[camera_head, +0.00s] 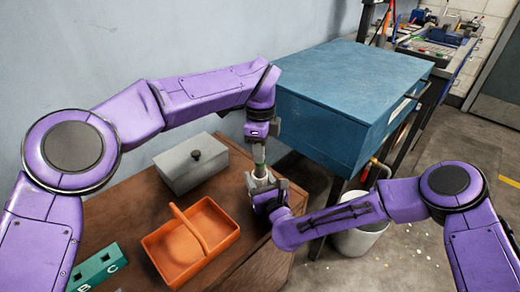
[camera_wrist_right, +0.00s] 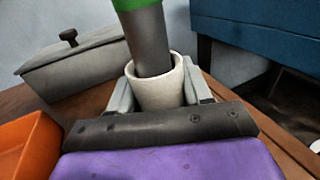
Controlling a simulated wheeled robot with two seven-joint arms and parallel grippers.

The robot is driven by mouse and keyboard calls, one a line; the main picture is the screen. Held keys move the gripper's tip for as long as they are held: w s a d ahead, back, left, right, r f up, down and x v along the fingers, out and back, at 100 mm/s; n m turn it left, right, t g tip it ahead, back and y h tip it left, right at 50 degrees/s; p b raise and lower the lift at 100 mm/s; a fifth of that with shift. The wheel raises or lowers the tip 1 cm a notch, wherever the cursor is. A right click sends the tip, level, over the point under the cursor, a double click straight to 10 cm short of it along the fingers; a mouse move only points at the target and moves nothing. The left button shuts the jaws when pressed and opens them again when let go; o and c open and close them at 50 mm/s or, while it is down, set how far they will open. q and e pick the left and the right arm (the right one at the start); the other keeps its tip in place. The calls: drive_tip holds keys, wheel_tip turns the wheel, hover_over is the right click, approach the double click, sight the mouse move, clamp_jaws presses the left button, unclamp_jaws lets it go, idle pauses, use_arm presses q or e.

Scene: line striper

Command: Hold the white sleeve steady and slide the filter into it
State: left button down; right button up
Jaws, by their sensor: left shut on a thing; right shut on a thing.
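The white sleeve (camera_wrist_right: 160,97) is an open-topped cup shape, held upright between the fingers of my right gripper (camera_wrist_right: 160,88). My right gripper also shows in the head view (camera_head: 264,184), low over the table's right part. The filter (camera_wrist_right: 147,40) is a dark grey cylinder with a green band (camera_wrist_right: 134,4) at its upper part. In the head view my left gripper (camera_head: 260,143) is shut on the filter from above. The filter's lower end is within the sleeve's mouth, slightly tilted and nearer its left side. Its bottom is hidden inside the sleeve.
A grey lidded box (camera_head: 192,165) and an orange caddy (camera_head: 160,247) with a handle stand on the brown table (camera_head: 125,220). A teal block (camera_head: 98,266) marked B and C is front left. A large blue cabinet (camera_head: 345,85) stands behind, and a white bucket (camera_head: 358,238) right.

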use_arm(q)
drive_tip(key=shift+f, duration=2.15)
drive_tip(key=c, duration=0.6)
unclamp_jaws()
drive_tip(key=shift+c, duration=0.2)
drive_tip(key=shift+r, duration=0.1)
drive_tip(key=shift+r, duration=3.45)
use_arm(e)
drive_tip(key=o, duration=1.1)
drive_tip(key=shift+o, duration=0.2)
drive_tip(key=shift+s, duration=0.1)
